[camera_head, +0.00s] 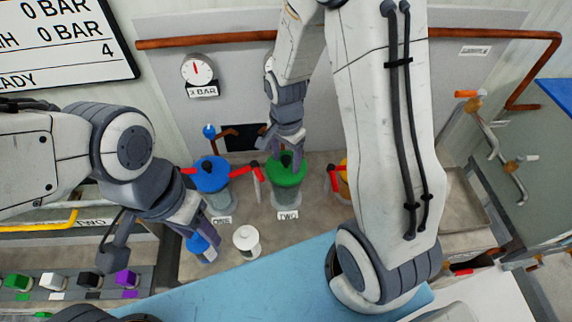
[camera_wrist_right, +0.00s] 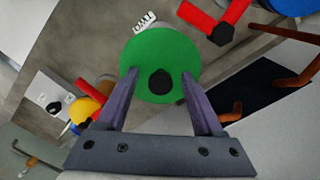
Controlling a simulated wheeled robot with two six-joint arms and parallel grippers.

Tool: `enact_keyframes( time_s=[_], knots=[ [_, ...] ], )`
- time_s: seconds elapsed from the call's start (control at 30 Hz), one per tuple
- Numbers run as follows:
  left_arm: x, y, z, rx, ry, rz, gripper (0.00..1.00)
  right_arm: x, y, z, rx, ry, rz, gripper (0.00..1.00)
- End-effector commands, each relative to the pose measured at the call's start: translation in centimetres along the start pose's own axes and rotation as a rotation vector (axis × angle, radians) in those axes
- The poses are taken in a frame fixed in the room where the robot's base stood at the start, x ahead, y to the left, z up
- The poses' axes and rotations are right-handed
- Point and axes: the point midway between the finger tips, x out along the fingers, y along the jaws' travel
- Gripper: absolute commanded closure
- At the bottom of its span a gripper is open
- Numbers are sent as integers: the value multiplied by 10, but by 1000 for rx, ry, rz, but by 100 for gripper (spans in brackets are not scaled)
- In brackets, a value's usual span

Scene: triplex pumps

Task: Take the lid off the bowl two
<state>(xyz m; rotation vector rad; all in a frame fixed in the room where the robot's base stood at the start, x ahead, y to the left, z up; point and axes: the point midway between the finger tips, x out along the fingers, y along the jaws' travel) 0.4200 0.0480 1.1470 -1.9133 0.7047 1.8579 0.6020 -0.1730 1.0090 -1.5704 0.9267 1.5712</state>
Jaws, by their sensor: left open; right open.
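Bowl two (camera_head: 286,197) is a clear bowl with a green lid (camera_head: 287,176), standing behind the label TWO. The lid is on it. My right gripper (camera_head: 288,162) points down over the lid, open. In the right wrist view, its fingers stand apart on either side of the black knob (camera_wrist_right: 160,84) at the middle of the green lid (camera_wrist_right: 160,55); whether they touch the lid is unclear. My left gripper (camera_head: 208,240) is open at the lower left, close to a small blue-topped container (camera_head: 198,247); I cannot tell whether that container is between its fingers.
Bowl one's blue lid (camera_head: 211,174) is left of bowl two. Red handles (camera_head: 257,172) stand beside the bowls. A yellow-lidded bowl (camera_head: 344,181) is mostly hidden by my right arm. A white container (camera_head: 246,242) stands in front. A blue mat (camera_head: 255,282) lies nearest, mostly clear.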

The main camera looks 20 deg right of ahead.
Motion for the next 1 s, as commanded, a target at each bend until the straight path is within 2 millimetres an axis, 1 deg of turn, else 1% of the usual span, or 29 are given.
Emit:
enact_keyframes(
  time_s=[0.03, 0.07, 0.1, 0.17, 0.2, 0.23, 0.53, 0.67, 0.77, 0.87, 0.9, 0.93, 1.0],
  knots=[
    [0, 0, 0, 0, 0, 0, 50, 0, 0, 0, 0, 0, 0, 31],
    [0, 0, 0, 0, 0, 0, 50, 0, 0, 0, 0, 0, 0, 39],
    [0, 0, 0, 0, 0, 0, 50, 0, 0, 0, 0, 0, 0, 54],
    [0, 0, 0, 0, 0, 0, 50, 0, 0, 0, 0, 0, 0, 77],
    [0, 0, 0, 0, 0, 0, 50, 0, 0, 0, 0, 0, 0, 92],
    [0, 0, 0, 0, 0, 0, 50, 0, 0, 0, 0, 0, 0, 100],
    [0, 0, 0, 0, 0, 0, 50, -1, 0, 0, -1, 1, -1, 100],
    [2, 0, 0, 0, 0, 0, 50, -7, -1, -1, 0, 2, -4, 100],
    [4, 0, 0, 0, 0, 0, 50, -16, -2, -1, 0, 3, -6, 100],
    [7, 0, 0, 0, 0, 0, 50, -31, -2, -1, 0, 4, -9, 100],
    [9, -1, 0, 0, 0, 0, 50, -39, -2, -1, 0, 5, -10, 100],
    [10, -1, 0, 1, 0, 0, 50, -45, 0, -2, 1, 4, -8, 100],
    [14, -1, 1, 1, 0, 0, 50, -52, 18, -10, 7, 3, -6, 100]
  ],
)
